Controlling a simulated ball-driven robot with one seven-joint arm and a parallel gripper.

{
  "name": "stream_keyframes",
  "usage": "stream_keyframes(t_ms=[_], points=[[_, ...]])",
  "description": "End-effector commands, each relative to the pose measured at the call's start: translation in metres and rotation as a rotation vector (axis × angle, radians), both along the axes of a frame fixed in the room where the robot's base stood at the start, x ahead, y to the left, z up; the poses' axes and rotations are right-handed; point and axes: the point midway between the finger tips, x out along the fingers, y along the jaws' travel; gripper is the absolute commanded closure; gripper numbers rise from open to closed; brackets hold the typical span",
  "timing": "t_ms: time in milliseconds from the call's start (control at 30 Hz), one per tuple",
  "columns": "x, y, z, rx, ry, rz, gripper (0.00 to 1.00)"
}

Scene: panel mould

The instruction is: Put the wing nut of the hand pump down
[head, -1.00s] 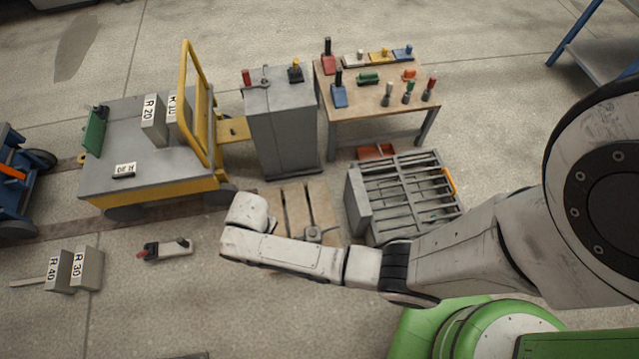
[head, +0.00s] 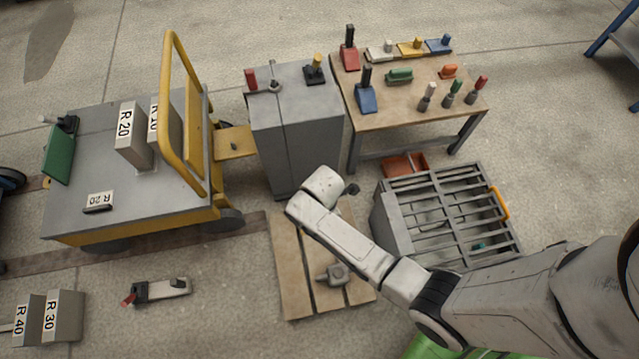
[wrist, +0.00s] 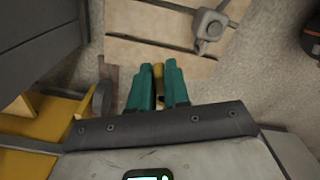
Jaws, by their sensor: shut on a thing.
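My gripper (wrist: 157,66) shows in the wrist view with its teal fingers closed around a small brass-yellow piece. This piece appears to be the wing nut (wrist: 158,71); only its end shows between the fingers, and it is clear of any surface as far as I can tell. In the head view my arm's pale end hides the fingers and the wing nut, over the far end of the wooden pallet (head: 293,285). A grey metal fitting (head: 335,273) lies on the pallet; it also shows at the top of the wrist view (wrist: 210,26). I cannot tell which thing is the hand pump.
A grey cabinet (head: 295,135) with small tools on top stands behind the pallet. A wooden table (head: 400,115) with several coloured tools is behind right. A barred grey crate (head: 395,225) is right of the pallet. A yellow-railed cart (head: 100,205) stands left.

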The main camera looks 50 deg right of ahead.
Motion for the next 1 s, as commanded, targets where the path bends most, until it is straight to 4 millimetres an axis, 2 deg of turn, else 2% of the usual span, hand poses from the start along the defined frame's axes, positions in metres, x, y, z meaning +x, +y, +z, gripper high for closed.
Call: stream_keyframes(t_ms=[33, 100, 300, 500, 633, 800, 900, 1000], points=[[-0.006, -0.005, -0.024, 0.000, 0.001, 0.081, 1.00], [-0.014, -0.014, -0.041, 0.001, 0.001, 0.208, 1.00], [-0.036, -0.042, -0.087, 0.000, 0.002, 0.564, 1.00], [-0.059, -0.072, -0.125, 0.001, 0.002, 0.886, 1.00], [-0.069, -0.086, -0.139, 0.001, 0.001, 1.034, 1.00], [-0.075, -0.095, -0.147, 0.001, 0.000, 1.136, 1.00], [-0.071, -0.090, -0.152, 0.001, 0.000, 1.156, 1.00], [-0.061, -0.076, -0.161, 0.000, -0.001, 1.161, 1.00]])
